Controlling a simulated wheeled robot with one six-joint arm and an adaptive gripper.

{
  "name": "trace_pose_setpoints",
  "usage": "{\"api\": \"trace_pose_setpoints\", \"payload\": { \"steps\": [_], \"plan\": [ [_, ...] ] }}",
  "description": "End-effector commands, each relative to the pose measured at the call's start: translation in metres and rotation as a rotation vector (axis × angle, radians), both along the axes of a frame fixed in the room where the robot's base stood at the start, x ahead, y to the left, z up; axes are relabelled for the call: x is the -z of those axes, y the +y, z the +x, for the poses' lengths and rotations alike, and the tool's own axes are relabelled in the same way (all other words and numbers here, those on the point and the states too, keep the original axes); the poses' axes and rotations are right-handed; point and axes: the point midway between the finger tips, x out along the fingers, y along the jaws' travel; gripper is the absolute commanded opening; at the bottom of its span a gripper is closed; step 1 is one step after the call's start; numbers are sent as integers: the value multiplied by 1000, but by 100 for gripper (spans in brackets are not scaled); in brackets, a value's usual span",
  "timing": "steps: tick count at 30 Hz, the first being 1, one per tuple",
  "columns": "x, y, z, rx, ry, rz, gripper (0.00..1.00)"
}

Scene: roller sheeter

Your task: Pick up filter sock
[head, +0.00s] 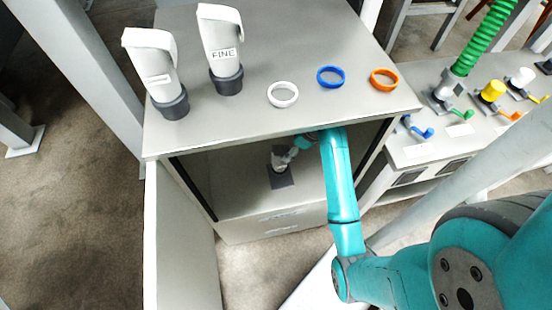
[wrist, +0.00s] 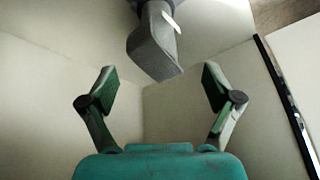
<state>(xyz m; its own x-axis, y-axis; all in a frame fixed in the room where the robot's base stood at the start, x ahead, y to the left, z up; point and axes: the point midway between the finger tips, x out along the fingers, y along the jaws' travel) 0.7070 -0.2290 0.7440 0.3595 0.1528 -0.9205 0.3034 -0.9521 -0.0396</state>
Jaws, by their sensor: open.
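Two white filter socks with dark grey collars stand on top of the grey cabinet (head: 290,38): one at the left (head: 152,62) and one marked FINE (head: 221,45). My arm reaches through the cabinet's open front. My gripper (wrist: 157,88) is open in the wrist view, with nothing between its fingers. A dark grey piece with a white edge (wrist: 153,42) shows just beyond the fingers, apart from them. My arm and the shade partly hide that area.
White (head: 283,104), blue (head: 331,86) and orange (head: 398,80) rings lie on the cabinet top. The open door (head: 180,240) stands at the left. A bench (head: 410,150) with coloured valves and a green hose (head: 484,38) is at the right. The cabinet walls closely surround my gripper.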

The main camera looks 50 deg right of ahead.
Motion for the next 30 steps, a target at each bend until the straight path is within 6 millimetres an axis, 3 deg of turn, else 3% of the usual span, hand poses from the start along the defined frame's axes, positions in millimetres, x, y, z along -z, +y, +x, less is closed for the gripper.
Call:
{"api": "trace_pose_setpoints", "payload": {
  "steps": [4, 12, 20, 30],
  "plan": [
    [3, -4, 3, -13, 10, 6, 90],
    [38, 3, 17, -13, 11, 6, 90],
    [54, 6, 23, -11, 11, 5, 90],
    [91, 13, 41, -11, 10, 6, 90]
  ]
}}
